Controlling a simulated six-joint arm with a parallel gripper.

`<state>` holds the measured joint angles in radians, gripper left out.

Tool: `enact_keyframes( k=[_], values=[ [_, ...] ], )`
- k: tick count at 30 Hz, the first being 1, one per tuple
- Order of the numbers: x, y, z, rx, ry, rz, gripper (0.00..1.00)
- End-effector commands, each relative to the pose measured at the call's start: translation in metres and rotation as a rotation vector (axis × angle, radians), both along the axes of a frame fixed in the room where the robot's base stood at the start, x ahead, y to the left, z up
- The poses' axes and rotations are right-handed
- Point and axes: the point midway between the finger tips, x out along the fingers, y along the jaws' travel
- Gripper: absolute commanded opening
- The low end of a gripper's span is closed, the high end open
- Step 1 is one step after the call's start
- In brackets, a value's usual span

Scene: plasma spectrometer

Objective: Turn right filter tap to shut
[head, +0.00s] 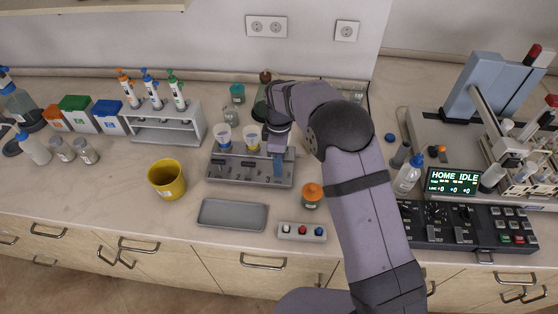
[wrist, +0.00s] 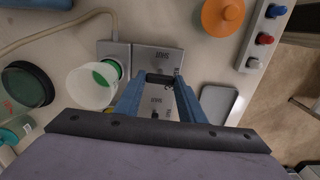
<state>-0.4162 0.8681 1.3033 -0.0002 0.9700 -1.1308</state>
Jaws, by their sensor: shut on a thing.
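The grey filter manifold (head: 232,176) stands mid-counter in the head view, with a row of small dark taps on its front and filter cups (head: 223,137) on top. My gripper (head: 278,174) reaches down over its right end, where it hides the right tap. In the wrist view my gripper (wrist: 161,80) has its two blue fingers closed on the dark handle of the right filter tap (wrist: 158,77). The manifold's grey face (wrist: 155,56) carries small labels, too small to read surely. The handle's exact angle is hard to tell.
An orange-lidded jar (head: 312,193) and a button box (head: 302,232) stand close at the right front. A grey tray (head: 233,213) lies in front, a yellow bin (head: 167,178) left. A white cup with green inside (wrist: 92,88) sits beside my fingers.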

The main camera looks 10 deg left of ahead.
Motion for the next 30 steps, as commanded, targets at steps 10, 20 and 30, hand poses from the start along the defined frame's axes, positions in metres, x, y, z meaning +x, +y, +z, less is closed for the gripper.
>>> enact_keyframes(
  k=[10,20,30],
  values=[
    [0.0002,0.0003,0.0002,0.000,0.000,-0.185,0.14],
    [0.0004,0.0004,0.0003,0.000,0.000,-0.488,0.14],
    [0.0008,0.0005,0.0007,0.001,-0.001,-0.811,0.14]
  ],
)
